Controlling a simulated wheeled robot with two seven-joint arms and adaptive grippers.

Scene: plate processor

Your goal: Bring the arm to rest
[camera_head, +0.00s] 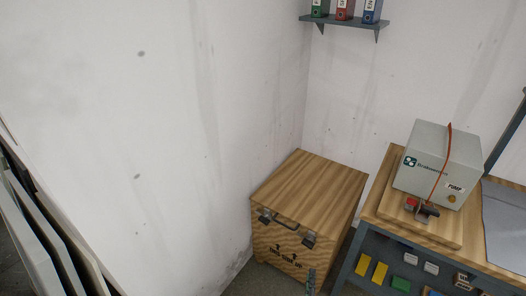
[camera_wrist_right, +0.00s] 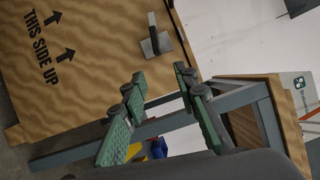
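My right gripper (camera_wrist_right: 160,76) shows in the right wrist view with its two green-padded fingers apart and nothing between them. The wooden crate marked "THIS SIDE UP" (camera_wrist_right: 85,28) and its metal latch lie beyond the fingertips. In the head view only a small part of my right gripper (camera_head: 310,283) shows at the bottom edge, in front of the crate (camera_head: 310,185). I cannot tell its exact distance from the crate. My left gripper is in neither view.
A wooden-topped bench (camera_head: 375,205) with a grey frame stands right of the crate and carries a pump box (camera_head: 438,160). Coloured bins (camera_head: 379,273) sit under its top. A wall shelf (camera_head: 345,21) holds binders. Panels (camera_head: 45,240) lean at the far left.

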